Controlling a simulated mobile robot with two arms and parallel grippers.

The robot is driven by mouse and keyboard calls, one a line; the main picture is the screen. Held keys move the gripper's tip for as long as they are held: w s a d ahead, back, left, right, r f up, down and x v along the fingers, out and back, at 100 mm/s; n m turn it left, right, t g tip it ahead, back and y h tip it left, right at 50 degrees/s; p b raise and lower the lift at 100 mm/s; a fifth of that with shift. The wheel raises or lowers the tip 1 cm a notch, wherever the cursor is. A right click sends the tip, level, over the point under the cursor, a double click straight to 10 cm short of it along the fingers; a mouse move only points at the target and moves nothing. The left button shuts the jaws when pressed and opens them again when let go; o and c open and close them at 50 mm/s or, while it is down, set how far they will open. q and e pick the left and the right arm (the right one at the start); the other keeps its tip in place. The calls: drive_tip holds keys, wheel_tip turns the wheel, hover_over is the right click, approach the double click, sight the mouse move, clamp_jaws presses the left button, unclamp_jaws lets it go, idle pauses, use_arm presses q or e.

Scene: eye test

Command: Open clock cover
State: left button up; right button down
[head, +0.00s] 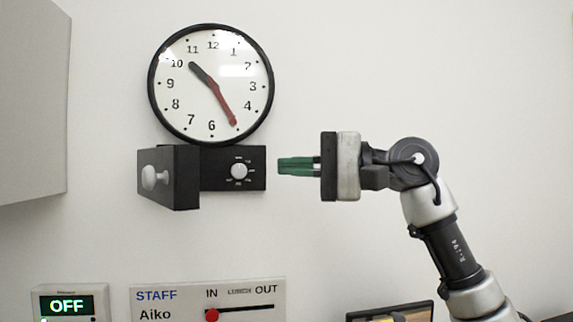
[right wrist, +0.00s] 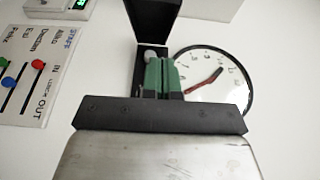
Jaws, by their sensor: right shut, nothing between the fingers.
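A round wall clock (head: 190,115) with a black rim hangs on the white wall. Below it is a black control box (head: 214,180) with a white dial (head: 239,171). Its black cover (head: 187,185), with a pale round knob (head: 150,178), stands swung out from the box at the left side. My right gripper (head: 280,166) has green fingers, shut and empty, pointing left just right of the box. In the right wrist view the fingers (right wrist: 163,65) appear beside the dial (right wrist: 150,54), with the cover (right wrist: 158,20) beyond. My left gripper is not in view.
A staff board (head: 170,297) with a red slider (head: 212,315) and a box with an OFF display (head: 68,305) are below. A grey cabinet (head: 30,100) is at the upper left. The wall right of the clock is bare.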

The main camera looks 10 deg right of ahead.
use_arm(q)
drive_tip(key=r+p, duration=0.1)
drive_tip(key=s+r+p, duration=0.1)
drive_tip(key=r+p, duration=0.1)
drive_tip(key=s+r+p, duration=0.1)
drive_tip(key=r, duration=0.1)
drive_tip(key=shift+p, duration=0.3)
use_arm(e)
drive_tip(key=a, duration=1)
drive_tip(key=shift+w+a, duration=0.25)
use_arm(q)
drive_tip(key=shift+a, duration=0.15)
use_arm(e)
drive_tip(key=shift+f, duration=0.1)
